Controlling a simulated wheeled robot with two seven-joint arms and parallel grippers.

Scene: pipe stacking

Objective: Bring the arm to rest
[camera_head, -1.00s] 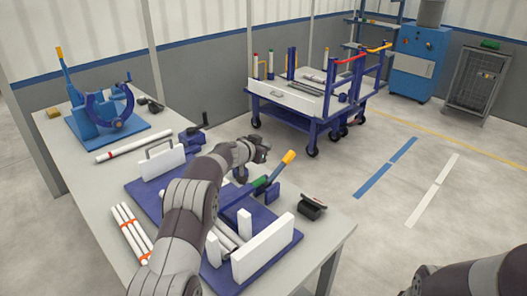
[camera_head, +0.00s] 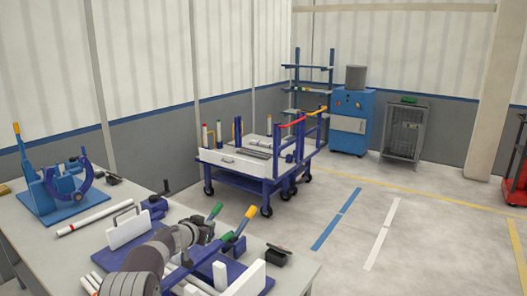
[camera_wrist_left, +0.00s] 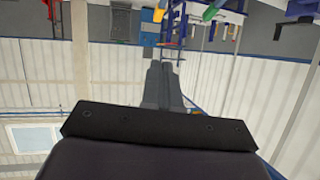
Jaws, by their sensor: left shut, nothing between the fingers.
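My left arm comes in from the lower left of the head view. Its wrist and gripper (camera_head: 200,229) are over the blue pipe fixture (camera_head: 137,252) on the workbench, left of the green-tipped handle (camera_head: 216,211) and the yellow-tipped handle (camera_head: 251,213). In the left wrist view the two grey fingers (camera_wrist_left: 163,86) lie together, shut and empty. My right gripper is not in view. The arm hides part of the fixture and the pipes in it.
On the grey workbench (camera_head: 45,261) are a blue bender (camera_head: 58,190), a red-banded white pipe (camera_head: 92,218) and a small black device (camera_head: 278,256). A blue cart (camera_head: 238,179) stands behind.

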